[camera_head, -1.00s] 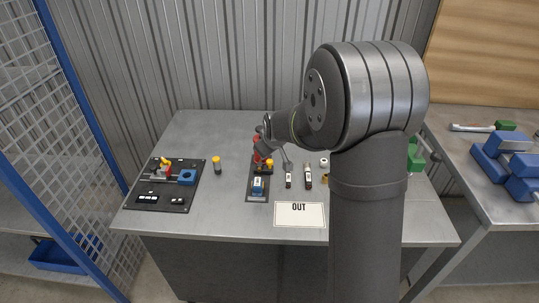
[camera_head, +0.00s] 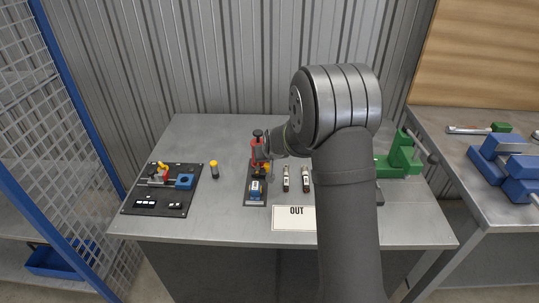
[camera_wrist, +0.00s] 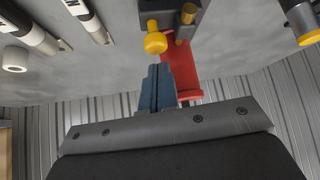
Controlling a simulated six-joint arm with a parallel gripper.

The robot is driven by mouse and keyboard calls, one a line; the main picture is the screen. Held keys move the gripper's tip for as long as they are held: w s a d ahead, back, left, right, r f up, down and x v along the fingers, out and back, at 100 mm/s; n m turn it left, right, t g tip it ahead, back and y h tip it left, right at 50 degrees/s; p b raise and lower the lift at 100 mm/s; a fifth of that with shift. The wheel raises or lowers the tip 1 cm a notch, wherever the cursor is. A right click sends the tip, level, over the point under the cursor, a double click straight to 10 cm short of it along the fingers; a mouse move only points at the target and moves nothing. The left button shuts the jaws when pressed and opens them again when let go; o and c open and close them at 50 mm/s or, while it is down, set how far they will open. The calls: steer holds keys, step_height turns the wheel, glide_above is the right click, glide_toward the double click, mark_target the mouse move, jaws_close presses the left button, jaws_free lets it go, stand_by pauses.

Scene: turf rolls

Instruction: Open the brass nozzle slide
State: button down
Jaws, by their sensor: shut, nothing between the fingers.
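A brass-coloured knob (camera_wrist: 155,40) sticks out from a dark grey block (camera_wrist: 165,12) in the wrist view, with a second brass piece (camera_wrist: 187,15) beside it. These look like the nozzle parts; which one is the slide I cannot tell. A red part (camera_wrist: 182,85) of the same fixture lies behind my fingers. In the head view the red part (camera_head: 256,152) stands on a dark base plate (camera_head: 249,195), with a yellow-brass bit (camera_head: 266,168) at its foot. My gripper (camera_wrist: 158,68) is shut and empty, its fingertips just short of the knob; contact is not clear.
A black panel (camera_head: 145,208) with a blue block lies left, and a yellow-capped cylinder (camera_head: 214,170) stands nearby. Two labelled cylinders (camera_head: 286,180) lie right of the fixture. An OUT card (camera_head: 294,224) lies in front. A green vise (camera_head: 402,160) is at right.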

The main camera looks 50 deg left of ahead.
steer(key=shift+x, duration=1.15)
steer(key=shift+s+d, duration=0.35)
steer(key=shift+d, duration=0.15)
